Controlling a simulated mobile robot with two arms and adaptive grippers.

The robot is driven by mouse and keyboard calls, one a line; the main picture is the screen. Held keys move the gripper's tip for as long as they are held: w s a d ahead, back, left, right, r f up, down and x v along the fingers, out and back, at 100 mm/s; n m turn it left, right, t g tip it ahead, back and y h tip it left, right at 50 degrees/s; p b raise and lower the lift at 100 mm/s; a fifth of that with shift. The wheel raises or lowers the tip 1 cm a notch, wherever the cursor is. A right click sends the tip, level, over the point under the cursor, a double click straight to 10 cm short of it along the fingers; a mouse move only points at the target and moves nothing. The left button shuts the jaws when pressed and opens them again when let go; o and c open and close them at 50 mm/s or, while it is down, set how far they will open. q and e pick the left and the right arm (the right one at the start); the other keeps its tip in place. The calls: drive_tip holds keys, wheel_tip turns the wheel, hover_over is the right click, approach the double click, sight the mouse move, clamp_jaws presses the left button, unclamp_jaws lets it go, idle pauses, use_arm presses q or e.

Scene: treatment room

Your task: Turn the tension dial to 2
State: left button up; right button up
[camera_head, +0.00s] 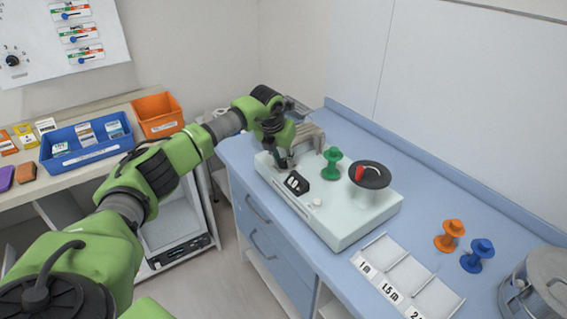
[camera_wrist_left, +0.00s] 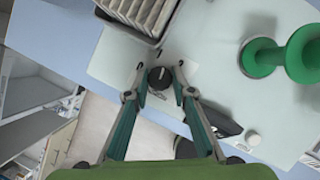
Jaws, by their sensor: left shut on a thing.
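The pale winding machine (camera_head: 340,222) stands on the blue counter. My left gripper (camera_head: 284,160) is over its far left end and hides the dial in the head view. In the left wrist view the tension dial (camera_wrist_left: 159,77) is a small round black knob on the machine's pale top. The fingertips of my left gripper (camera_wrist_left: 158,88) are shut on the dial, one on each side. The dial's numbers and its setting cannot be read. My right gripper is not in view.
On the machine are a green spool (camera_head: 332,164), a black disc (camera_head: 370,176) with a red handle and a dark display (camera_head: 296,183). Orange (camera_head: 450,236) and blue spools (camera_head: 477,256), a labelled tray (camera_head: 407,272) and a metal pot (camera_head: 537,285) stand to the right.

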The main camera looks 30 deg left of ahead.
use_arm(q)
drive_tip(key=m+h+b, duration=0.1)
drive_tip(key=m, duration=0.2)
drive_tip(key=shift+a+m, duration=0.15)
drive_tip(key=shift+m, duration=0.15)
drive_tip(key=shift+a+m+h+b, duration=0.1)
drive_tip(key=shift+m+h+b, duration=0.65)
drive_tip(key=shift+m, duration=1.15)
drive_tip(key=o, duration=1.1)
drive_tip(key=shift+c, duration=0.2)
drive_tip(key=shift+g, duration=0.3)
drive_tip(key=v, duration=1.2)
drive_tip(key=shift+a, duration=0.2)
drive_tip(key=shift+f, duration=0.1)
